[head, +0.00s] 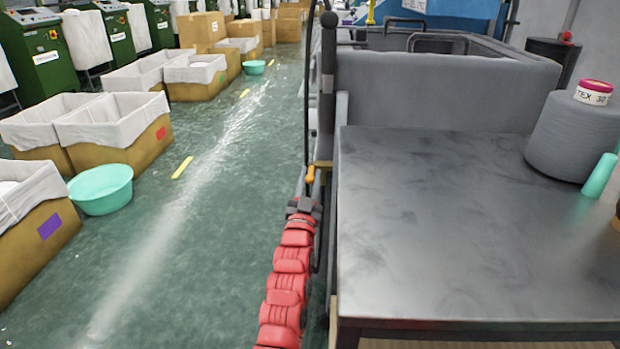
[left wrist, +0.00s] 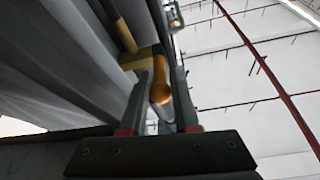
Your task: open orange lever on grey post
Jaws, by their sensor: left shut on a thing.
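The orange lever (head: 310,174) shows as a short orange grip at the lower end of the grey post (head: 328,90), beside the left edge of the grey machine. My left gripper (head: 306,200), on a red arm, is at the lever. In the left wrist view the orange lever (left wrist: 160,92) lies between the two fingers of my left gripper (left wrist: 163,80), which is shut on it. A yellow bracket (left wrist: 140,58) sits just behind the lever. My right gripper is in neither view.
On the left stand lined cardboard bins (head: 130,150) and a green basin (head: 101,189).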

